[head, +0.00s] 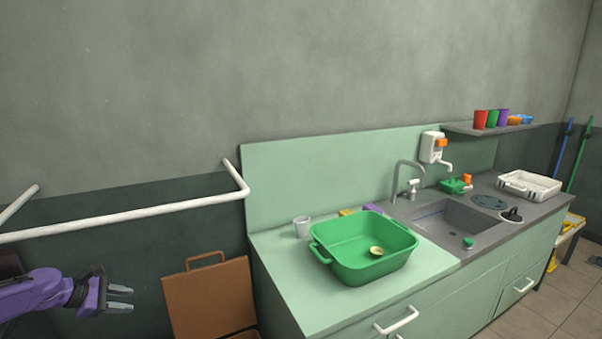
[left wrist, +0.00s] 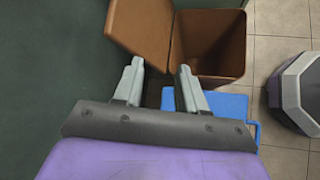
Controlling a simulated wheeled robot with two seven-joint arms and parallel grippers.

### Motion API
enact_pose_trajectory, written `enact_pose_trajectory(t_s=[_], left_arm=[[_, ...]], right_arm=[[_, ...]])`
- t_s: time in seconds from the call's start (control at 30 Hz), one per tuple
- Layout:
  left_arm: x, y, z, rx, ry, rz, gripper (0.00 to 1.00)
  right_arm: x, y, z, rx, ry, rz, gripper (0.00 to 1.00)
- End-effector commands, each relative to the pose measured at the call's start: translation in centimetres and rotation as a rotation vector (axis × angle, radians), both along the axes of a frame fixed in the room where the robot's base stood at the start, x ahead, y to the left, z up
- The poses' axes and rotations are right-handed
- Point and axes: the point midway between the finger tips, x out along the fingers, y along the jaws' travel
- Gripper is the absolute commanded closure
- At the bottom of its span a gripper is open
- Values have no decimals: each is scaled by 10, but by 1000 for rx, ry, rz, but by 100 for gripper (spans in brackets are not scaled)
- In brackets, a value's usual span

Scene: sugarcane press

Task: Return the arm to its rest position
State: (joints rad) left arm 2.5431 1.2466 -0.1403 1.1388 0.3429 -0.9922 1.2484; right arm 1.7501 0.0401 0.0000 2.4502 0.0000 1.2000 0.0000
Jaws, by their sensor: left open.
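My left gripper (head: 121,298) is at the lower left of the head view, on a purple arm that comes in from the left. It is left of the counter and apart from it. In the left wrist view its two grey fingers (left wrist: 160,88) are spread with nothing between them. The gripper is above the floor area near an open brown box (left wrist: 212,45). My right gripper is in neither view.
A brown lid or panel (head: 210,295) stands beside the counter's left end. A white rail (head: 120,220) runs along the wall. A green basin (head: 360,247) holding a small yellow item sits on the pale green counter (head: 280,260). A blue object (left wrist: 235,112) lies below the gripper.

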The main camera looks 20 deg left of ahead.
Motion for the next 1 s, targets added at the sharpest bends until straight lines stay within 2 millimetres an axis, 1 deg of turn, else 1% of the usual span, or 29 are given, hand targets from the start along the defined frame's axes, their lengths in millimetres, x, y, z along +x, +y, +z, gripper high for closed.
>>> enact_pose_trajectory(t_s=[0.1,0.23,0.33,0.43,0.57,0.67,0.7,0.77,0.8,0.87,0.9,0.97,1.0], left_arm=[[7,9,0,56,-38,29,59],[16,12,-4,121,-75,59,59],[24,11,-9,183,-103,83,59],[36,2,-10,271,-129,94,59],[51,-23,-18,432,-136,76,59],[57,-59,-34,614,-110,18,59],[55,-80,-44,705,-90,-23,59],[43,-118,-66,859,-50,-114,59],[27,-145,-84,964,-15,-192,59],[-6,-184,-109,1104,34,-320,59],[-30,-206,-124,1180,64,-410,59],[-73,-236,-143,1272,105,-549,59],[-103,-253,-154,1318,129,-646,59]], right_arm=[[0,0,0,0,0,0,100],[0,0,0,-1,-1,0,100],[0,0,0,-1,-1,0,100],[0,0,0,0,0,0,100],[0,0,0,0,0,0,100],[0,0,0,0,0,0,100],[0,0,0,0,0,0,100],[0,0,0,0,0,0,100],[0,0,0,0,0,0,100],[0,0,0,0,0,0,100],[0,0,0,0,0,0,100],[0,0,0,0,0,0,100],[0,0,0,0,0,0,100]])
